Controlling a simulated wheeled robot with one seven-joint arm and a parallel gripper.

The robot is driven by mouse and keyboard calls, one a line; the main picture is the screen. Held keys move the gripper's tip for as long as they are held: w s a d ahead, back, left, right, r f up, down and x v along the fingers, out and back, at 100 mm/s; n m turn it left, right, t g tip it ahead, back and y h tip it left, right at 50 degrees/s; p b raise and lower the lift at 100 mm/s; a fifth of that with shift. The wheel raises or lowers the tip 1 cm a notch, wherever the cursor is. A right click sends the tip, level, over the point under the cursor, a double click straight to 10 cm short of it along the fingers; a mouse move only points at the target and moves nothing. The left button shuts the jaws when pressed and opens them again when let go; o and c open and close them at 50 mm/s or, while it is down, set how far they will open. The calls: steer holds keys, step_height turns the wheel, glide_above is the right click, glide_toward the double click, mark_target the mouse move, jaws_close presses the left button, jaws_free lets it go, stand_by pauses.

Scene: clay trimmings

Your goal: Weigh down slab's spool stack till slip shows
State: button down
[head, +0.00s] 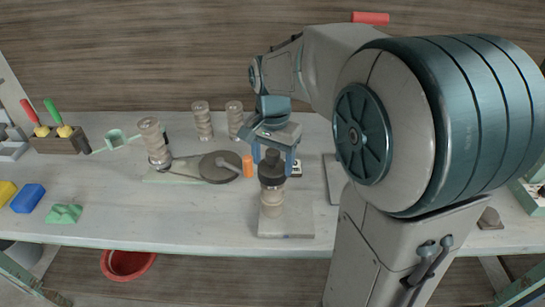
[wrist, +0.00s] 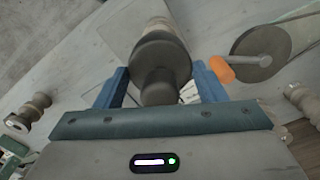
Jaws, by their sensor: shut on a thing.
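My gripper (head: 273,163) is shut on a dark knobbed weight (head: 271,173), a blue finger on each side of it. The weight also shows in the wrist view (wrist: 160,64), between the fingers. Directly below it, a pale spool stack (head: 272,203) stands upright on a grey slab (head: 287,228) near the table's front edge. The weight's underside meets the stack's top in the head view; I cannot tell whether its load rests there. Part of the stack shows behind the weight in the wrist view (wrist: 161,27). No slip at the slab is visible.
Another spool stack (head: 153,142) leans slightly on the left. Two more spool stacks (head: 202,121) (head: 235,119) stand behind. A dark disc (head: 220,167) and orange cylinder (head: 248,167) are close left of my gripper. Blue (head: 28,198) and green (head: 64,214) blocks lie far left.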

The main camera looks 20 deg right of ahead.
steer(key=shift+f+b, duration=0.45)
steer(key=shift+f, duration=0.3)
stand_by(1.0)
steer(key=shift+c, duration=1.2)
jaws_free()
steer(key=shift+f, duration=0.15)
step_height(320, 180, up, 14)
steer(key=shift+f, duration=0.1)
steer(key=s+f+n+t, duration=0.3)
steer(key=s+f+n, duration=0.5)
steer(key=s+f, duration=0.6)
steer(key=shift+n, duration=0.4)
